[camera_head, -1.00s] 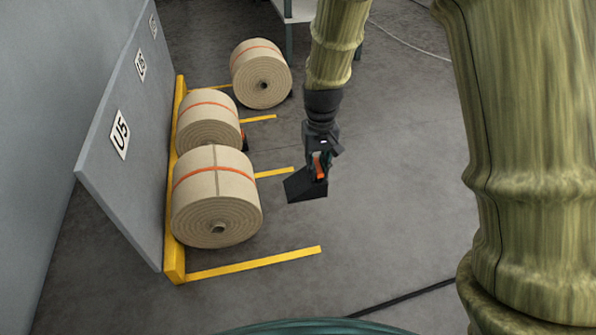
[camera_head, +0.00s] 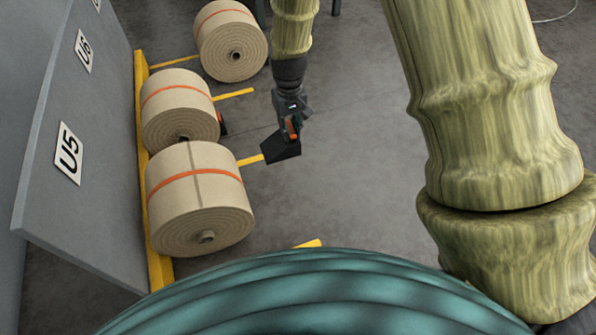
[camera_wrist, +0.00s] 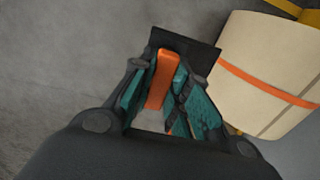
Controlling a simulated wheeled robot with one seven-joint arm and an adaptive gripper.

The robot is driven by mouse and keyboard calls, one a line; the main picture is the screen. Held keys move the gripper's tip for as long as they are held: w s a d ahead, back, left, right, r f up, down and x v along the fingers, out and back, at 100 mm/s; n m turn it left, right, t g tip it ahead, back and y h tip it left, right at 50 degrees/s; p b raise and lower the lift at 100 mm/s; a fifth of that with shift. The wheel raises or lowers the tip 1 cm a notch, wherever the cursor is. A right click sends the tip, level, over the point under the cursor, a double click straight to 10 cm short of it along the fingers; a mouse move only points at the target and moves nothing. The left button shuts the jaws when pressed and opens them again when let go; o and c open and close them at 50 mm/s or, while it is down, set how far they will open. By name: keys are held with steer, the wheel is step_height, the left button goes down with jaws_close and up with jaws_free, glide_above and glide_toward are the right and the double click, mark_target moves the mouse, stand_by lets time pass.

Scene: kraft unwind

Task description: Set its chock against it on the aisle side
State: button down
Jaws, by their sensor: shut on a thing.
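My gripper (camera_head: 291,130) is shut on a dark wedge chock (camera_head: 281,149) by its orange handle. In the wrist view the orange handle (camera_wrist: 160,80) sits between the teal-lined fingers, and the dark chock body (camera_wrist: 195,53) shows beyond it. The nearest kraft roll (camera_head: 200,200), tan with an orange band, lies in the bay marked U5 (camera_head: 69,153). The chock is held to the right of this roll, apart from it. A roll also shows at the right of the wrist view (camera_wrist: 270,75). Whether the chock touches the floor cannot be told.
A middle roll (camera_head: 180,105) has a small dark and orange chock (camera_head: 222,124) at its right side. A far roll (camera_head: 231,42) lies behind. Yellow floor lines (camera_head: 233,94) mark the bays, and a grey panel (camera_head: 70,215) stands left. Open floor (camera_head: 370,170) lies to the right.

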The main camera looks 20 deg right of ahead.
steer(key=shift+w+d+f+b, duration=0.15)
steer(key=shift+f+b, duration=1.1)
steer(key=shift+f, duration=3.85)
steer(key=shift+w+d+f+b, duration=0.2)
steer(key=shift+f+b, duration=1.05)
steer(key=shift+f, duration=3.8)
steer(key=shift+w+d+f+b, duration=0.15)
steer(key=shift+f+b, duration=1.1)
steer(key=shift+f, duration=3.85)
steer(key=shift+s+a+p, duration=0.1)
steer(key=shift+a+p, duration=0.35)
steer(key=shift+a, duration=0.85)
steer(key=c, duration=1.3)
jaws_free()
steer(key=shift+r, duration=0.1)
step_height(320, 180, up, 12)
